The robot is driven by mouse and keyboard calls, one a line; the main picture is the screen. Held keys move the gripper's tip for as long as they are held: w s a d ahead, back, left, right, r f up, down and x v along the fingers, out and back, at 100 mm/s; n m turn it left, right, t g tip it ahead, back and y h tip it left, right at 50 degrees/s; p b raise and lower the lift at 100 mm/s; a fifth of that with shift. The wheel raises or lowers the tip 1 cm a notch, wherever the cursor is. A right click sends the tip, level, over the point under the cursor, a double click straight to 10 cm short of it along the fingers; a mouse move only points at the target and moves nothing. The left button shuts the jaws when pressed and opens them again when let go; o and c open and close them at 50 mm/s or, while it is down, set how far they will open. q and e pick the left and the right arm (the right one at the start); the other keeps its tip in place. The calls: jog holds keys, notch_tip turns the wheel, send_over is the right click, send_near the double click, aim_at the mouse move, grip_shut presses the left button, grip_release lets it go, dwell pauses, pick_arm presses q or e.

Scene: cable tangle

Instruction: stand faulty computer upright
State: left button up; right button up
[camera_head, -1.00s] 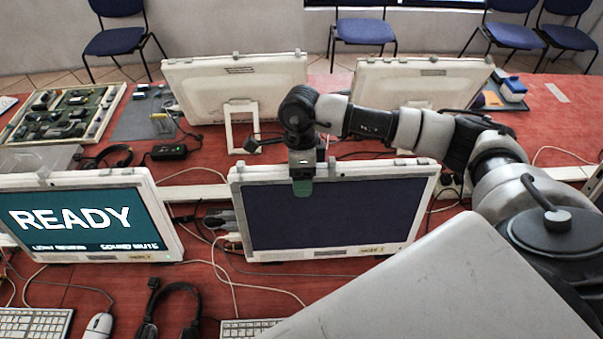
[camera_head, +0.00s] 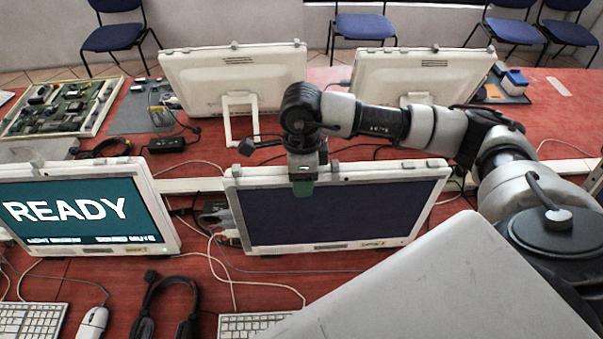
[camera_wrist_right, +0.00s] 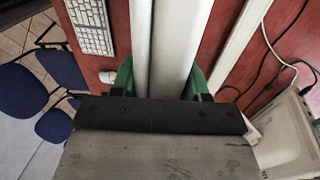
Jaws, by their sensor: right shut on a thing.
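The computer with the dark, blank screen (camera_head: 340,213) stands on the red table in the middle of the head view, its screen facing me. It looks nearly upright. My right gripper (camera_head: 303,186) is shut on the top edge of this computer, with one green finger in front of the screen. In the right wrist view the two green fingers of the gripper (camera_wrist_right: 160,80) lie on either side of the pale casing (camera_wrist_right: 168,40). The finger behind the computer is hidden in the head view. My left gripper is not in view.
A computer showing READY (camera_head: 80,213) stands close on the left. Two white computers (camera_head: 235,80) stand behind, backs toward me. A keyboard (camera_head: 245,326), a headset (camera_head: 168,308), a mouse (camera_head: 93,322) and loose cables lie in front. A circuit-board tray (camera_head: 62,108) lies at back left.

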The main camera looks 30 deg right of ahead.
jog(key=shift+s+a+f, duration=0.1)
jog(key=shift+s, duration=0.1)
jog(key=o, duration=1.2)
jog(key=shift+s, duration=0.1)
jog(key=shift+o, duration=0.2)
jog(key=r+b, duration=0.1)
jog(key=r, duration=0.5)
jog(key=w+r+b, duration=0.1)
jog(key=r, duration=0.2)
jog(key=shift+w+d+r+b, duration=0.1)
jog(key=shift+d+r+b, duration=0.15)
jog(key=shift+b, duration=0.1)
jog(key=shift+r, duration=0.7)
